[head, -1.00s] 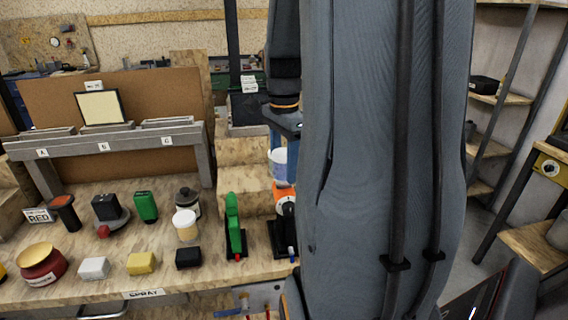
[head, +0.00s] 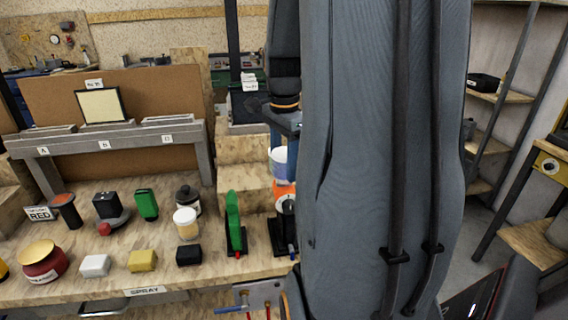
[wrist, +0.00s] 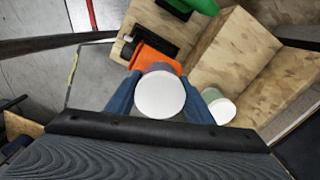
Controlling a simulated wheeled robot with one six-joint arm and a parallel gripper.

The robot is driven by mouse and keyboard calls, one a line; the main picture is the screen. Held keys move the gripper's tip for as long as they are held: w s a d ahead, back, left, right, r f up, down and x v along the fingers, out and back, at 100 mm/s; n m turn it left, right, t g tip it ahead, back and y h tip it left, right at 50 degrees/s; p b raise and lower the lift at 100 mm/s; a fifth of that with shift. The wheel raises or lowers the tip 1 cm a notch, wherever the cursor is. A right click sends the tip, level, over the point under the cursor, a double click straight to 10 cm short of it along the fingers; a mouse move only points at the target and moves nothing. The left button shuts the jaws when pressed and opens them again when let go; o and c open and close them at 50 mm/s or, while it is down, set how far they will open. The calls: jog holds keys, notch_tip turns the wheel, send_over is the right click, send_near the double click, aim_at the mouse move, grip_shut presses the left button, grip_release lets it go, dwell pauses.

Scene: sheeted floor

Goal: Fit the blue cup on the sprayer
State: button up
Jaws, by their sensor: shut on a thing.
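The cup, pale with a bluish tint, is held between my gripper's blue fingers. In the head view the cup (head: 279,166) is partly covered by my arm. In the wrist view the cup (wrist: 160,95) shows its round whitish face toward the camera, with a finger of my gripper (wrist: 162,100) on each side. The orange-topped sprayer (head: 284,192) stands just below the cup, partly hidden by my arm. In the wrist view the sprayer's orange part (wrist: 150,57) shows beyond the cup. I cannot tell whether cup and sprayer touch.
A green upright item (head: 233,222) stands left of the sprayer, close by. Wooden steps (head: 240,150) rise behind. A white-topped container (wrist: 217,106) is near the steps in the wrist view. Jars and coloured blocks cover the bench to the left.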

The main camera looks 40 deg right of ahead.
dwell(0.9)
jog(key=o, duration=1.7)
jog(key=shift+p, duration=0.35)
jog(key=shift+r+p, duration=3.35)
jog(key=shift+r, duration=0.65)
jog(key=shift+c, duration=0.6)
grip_shut()
